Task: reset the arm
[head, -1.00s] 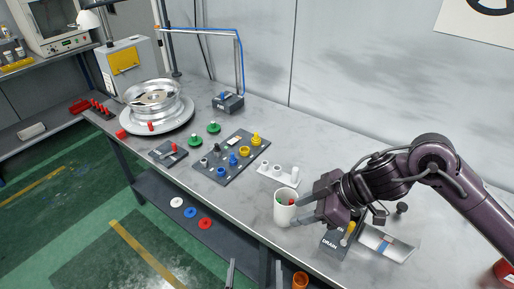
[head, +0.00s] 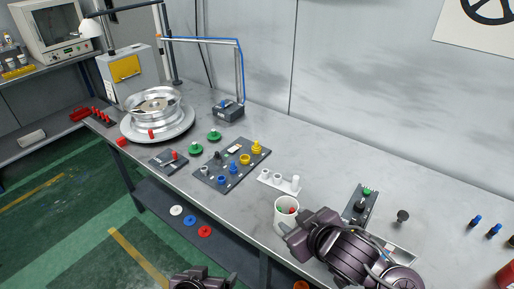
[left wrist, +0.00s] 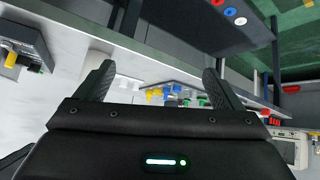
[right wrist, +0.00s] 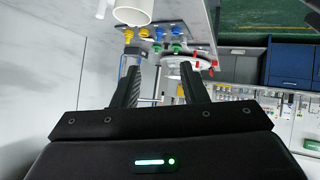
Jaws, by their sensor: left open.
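My left gripper (head: 204,276) shows at the bottom edge of the head view, in front of the bench. In the left wrist view (left wrist: 159,70) its fingers are spread with nothing between them. My right gripper (head: 296,238) is low beside the white cup (head: 287,217), and its arm hides part of the bench front. In the right wrist view (right wrist: 160,68) its fingers stand apart and empty. The cup holds small red and green pieces; it also shows in the right wrist view (right wrist: 132,12).
A wheel rim (head: 152,107) sits on a round base at the far left. A dark board (head: 230,167) carries blue and yellow parts. A white holder (head: 277,180), a dark panel (head: 358,207) and a black knob (head: 402,216) lie nearby. The back right of the bench is largely clear.

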